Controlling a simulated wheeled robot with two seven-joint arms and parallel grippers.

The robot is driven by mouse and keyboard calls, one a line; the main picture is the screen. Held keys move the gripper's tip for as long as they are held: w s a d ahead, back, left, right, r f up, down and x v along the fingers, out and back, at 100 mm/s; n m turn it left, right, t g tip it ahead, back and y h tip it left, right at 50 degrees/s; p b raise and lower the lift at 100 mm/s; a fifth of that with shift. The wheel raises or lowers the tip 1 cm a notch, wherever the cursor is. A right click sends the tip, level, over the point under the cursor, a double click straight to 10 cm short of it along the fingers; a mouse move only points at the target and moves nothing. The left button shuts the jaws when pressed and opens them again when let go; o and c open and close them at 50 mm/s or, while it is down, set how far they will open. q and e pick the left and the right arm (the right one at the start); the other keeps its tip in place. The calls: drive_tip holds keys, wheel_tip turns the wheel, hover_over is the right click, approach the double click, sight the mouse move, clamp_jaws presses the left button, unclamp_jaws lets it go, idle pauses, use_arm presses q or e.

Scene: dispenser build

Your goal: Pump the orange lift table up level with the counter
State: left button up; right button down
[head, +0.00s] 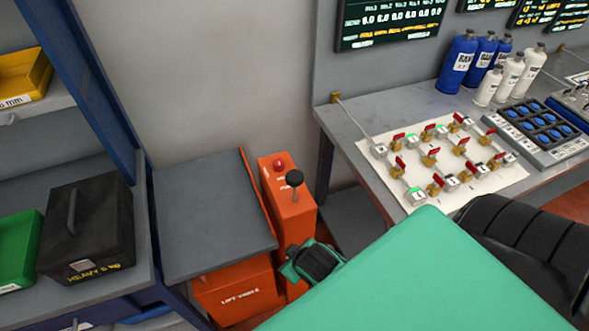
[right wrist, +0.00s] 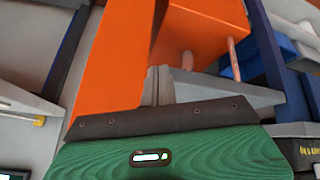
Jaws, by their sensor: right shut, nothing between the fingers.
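The orange lift table (head: 235,290) has a dark grey top (head: 210,215) and stands beside the blue rack. Next to it on the right is an orange pump box (head: 288,215) with a red button (head: 279,164) and an upright lever with a black knob (head: 294,178). My right gripper (head: 312,262) is low in front of the pump box, its fingertips hidden in the head view. In the right wrist view its fingers (right wrist: 160,85) are together and empty, close to orange surfaces (right wrist: 120,50); I cannot tell whether they touch. My left gripper is out of view.
A grey counter (head: 350,125) at right carries valves on a white sheet, several bottles and a button panel (head: 540,130). A black heavy box (head: 90,230) and a green bin (head: 18,250) sit on the left rack.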

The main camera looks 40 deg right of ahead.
drive_tip(key=w+a+r+n+t+y, duration=0.2)
drive_tip(key=w+a+r+n+t, duration=0.15)
drive_tip(key=w+r, duration=0.45)
drive_tip(key=w+a+r+n+t+y, duration=0.25)
drive_tip(key=r+t, duration=0.25)
drive_tip(key=r, duration=0.7)
drive_tip(key=w+a+r+n+t+y, duration=0.2)
drive_tip(key=w+r+t, duration=0.2)
drive_tip(key=w+r, duration=0.45)
drive_tip(key=s+a+r+n+g+y+p, duration=0.1)
drive_tip(key=s+a+r+n+g+y, duration=0.5)
drive_tip(key=n, duration=0.5)
drive_tip(key=s+a+r+n+g+y, duration=0.25)
drive_tip(key=a+n+g+y, duration=0.25)
drive_tip(key=n+g+y, duration=0.4)
drive_tip(key=d+f+n+g+h, duration=0.55)
drive_tip(key=f+n+h, duration=0.25)
drive_tip(key=h, duration=0.2)
drive_tip(key=w+d+m+h, duration=0.1)
drive_tip(key=d+h, duration=1)
drive_tip(key=d, duration=1.1)
drive_tip(key=shift+w+p, duration=0.35)
drive_tip(key=shift+w, duration=0.3)
